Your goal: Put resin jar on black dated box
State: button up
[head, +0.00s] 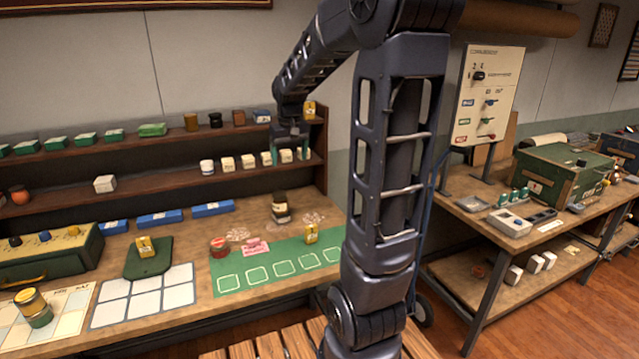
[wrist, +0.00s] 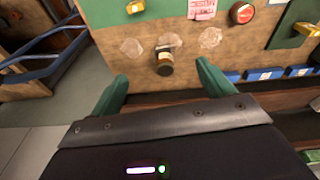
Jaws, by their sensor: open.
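No separate black dated box can be made out with certainty. My gripper (head: 290,138) is open and empty, pointing down in front of the shelves, above and apart from the jar. In the wrist view its green fingers (wrist: 162,84) are spread wide.
Flat clear-looking patches (wrist: 131,46) lie around the jar. Shelves (head: 130,195) with small jars and boxes stand behind.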

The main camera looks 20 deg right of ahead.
jog(key=s+r+m+t, duration=0.1)
jog(key=s+t, duration=0.1)
jog(key=s, duration=2.2)
jog(key=shift+s+r+t, duration=0.2)
jog(key=shift+t, duration=0.2)
